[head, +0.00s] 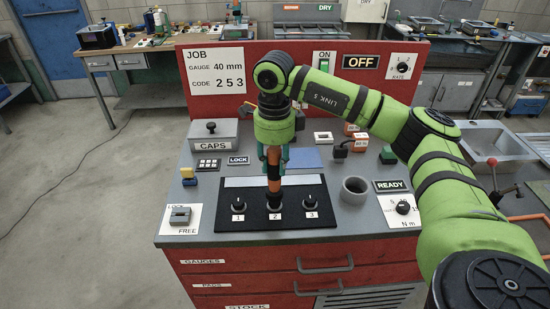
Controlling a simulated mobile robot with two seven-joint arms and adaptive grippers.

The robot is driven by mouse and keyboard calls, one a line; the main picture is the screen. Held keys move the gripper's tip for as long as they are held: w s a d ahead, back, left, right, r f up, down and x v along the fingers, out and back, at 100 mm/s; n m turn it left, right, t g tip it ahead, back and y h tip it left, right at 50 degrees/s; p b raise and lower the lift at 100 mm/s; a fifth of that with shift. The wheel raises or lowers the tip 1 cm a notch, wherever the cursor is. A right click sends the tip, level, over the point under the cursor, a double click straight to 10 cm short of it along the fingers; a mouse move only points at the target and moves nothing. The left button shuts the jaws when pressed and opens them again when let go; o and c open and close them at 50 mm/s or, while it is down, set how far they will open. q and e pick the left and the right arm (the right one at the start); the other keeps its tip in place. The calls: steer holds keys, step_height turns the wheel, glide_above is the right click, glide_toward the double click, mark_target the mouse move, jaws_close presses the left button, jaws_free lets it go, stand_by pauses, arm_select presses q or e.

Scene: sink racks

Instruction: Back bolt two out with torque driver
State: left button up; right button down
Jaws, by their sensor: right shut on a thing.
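My right gripper (274,160) points down over the bench and is shut on an orange and black driver (274,184). The driver stands upright, its lower end at position 2 of the black plate (258,224). I cannot tell whether its tip is seated on bolt two, as the driver hides the bolt. Bolt one (238,204) and bolt three (311,203) stand on either side, above their number labels. My left gripper is not in view.
A torque dial marked N m (403,208) is at the right, near an empty grey cup (355,190) and the READY sign (391,185). A CAPS box (211,135) and the red back panel (230,108) stand behind.

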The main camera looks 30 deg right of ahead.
mark_target(275, 173)
stand_by(0.5)
steer(key=shift+f+b, duration=0.35)
steer(key=shift+f, duration=0.05)
stand_by(0.4)
steer(key=shift+f+b, duration=1.05)
steer(key=shift+f, duration=0.25)
stand_by(1.4)
steer(key=shift+s+f, duration=0.1)
steer(key=shift+s, duration=0.1)
stand_by(0.9)
steer(key=shift+s, duration=0.1)
stand_by(0.6)
steer(key=shift+a+r, duration=0.1)
steer(key=shift+r, duration=0.1)
steer(key=shift+w+r+p, duration=0.35)
steer(key=shift+r+p, duration=0.2)
steer(key=shift+r, duration=0.15)
steer(key=shift+s+r+p, duration=0.15)
steer(key=shift+r+p, duration=0.25)
steer(key=shift+r, duration=0.45)
steer(key=shift+r+p, duration=0.75)
steer(key=shift+r, duration=0.35)
